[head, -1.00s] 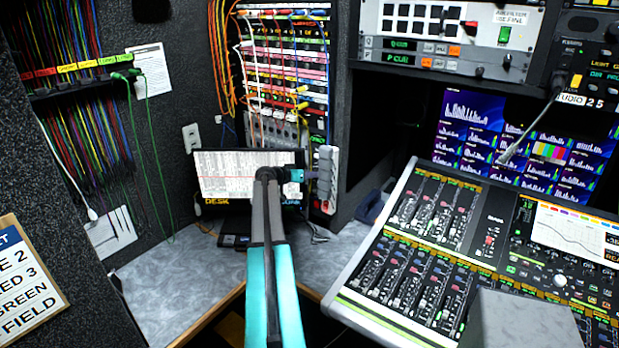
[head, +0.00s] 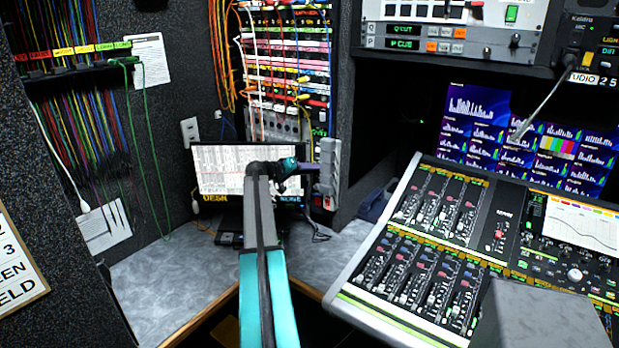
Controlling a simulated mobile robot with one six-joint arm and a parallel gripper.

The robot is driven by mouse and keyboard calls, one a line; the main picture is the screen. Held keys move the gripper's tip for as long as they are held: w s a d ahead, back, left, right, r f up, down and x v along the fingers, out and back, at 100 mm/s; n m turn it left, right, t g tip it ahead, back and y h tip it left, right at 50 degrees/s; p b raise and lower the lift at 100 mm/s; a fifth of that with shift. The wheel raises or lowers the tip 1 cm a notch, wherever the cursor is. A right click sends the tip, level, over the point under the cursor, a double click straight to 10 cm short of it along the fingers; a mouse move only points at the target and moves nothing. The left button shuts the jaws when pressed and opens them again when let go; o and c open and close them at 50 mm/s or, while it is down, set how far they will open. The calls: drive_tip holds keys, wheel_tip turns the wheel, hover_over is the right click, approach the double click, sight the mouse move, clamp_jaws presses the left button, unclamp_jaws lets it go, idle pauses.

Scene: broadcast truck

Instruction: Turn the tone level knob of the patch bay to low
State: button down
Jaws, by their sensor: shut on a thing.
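The patch bay (head: 288,62) stands at the back centre of the head view, with coloured label rows and many patch cords. Small round controls line its lower part (head: 275,124). I cannot tell which one is the tone level knob, nor read its setting. My arm rises from the bottom centre and bends right in front of the desk monitor (head: 222,178). My gripper (head: 308,167) is small and dark, just left of a grey socket strip (head: 329,170). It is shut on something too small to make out. I cannot tell whether it touches the strip.
A mixing console (head: 440,240) fills the right, below a multiview screen (head: 535,135). A gooseneck microphone (head: 545,100) hangs before that screen. Cable bundles (head: 85,140) line the left wall. The grey desktop (head: 175,280) is clear left of my arm.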

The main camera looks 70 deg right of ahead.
drive_tip(key=shift+w+d+f+n+g+h+b, duration=0.15)
drive_tip(key=shift+n+g+h+b, duration=0.35)
drive_tip(key=shift+n+b, duration=0.95)
drive_tip(key=shift+f+n+g+h+b, duration=0.1)
drive_tip(key=shift+n+g+h+b, duration=0.6)
drive_tip(key=shift+n, duration=1.25)
drive_tip(key=shift+w+d+f+n+g+h+b, duration=0.15)
drive_tip(key=shift+n+g+b, duration=0.25)
drive_tip(key=shift+n+b, duration=1.15)
drive_tip(key=shift+s+a+n, duration=0.1)
drive_tip(key=shift+n, duration=0.15)
drive_tip(key=shift+r, duration=0.1)
drive_tip(key=c, duration=1.5)
unclamp_jaws()
drive_tip(key=shift+c, duration=0.2)
drive_tip(key=shift+f, duration=0.2)
drive_tip(key=shift+a, duration=0.1)
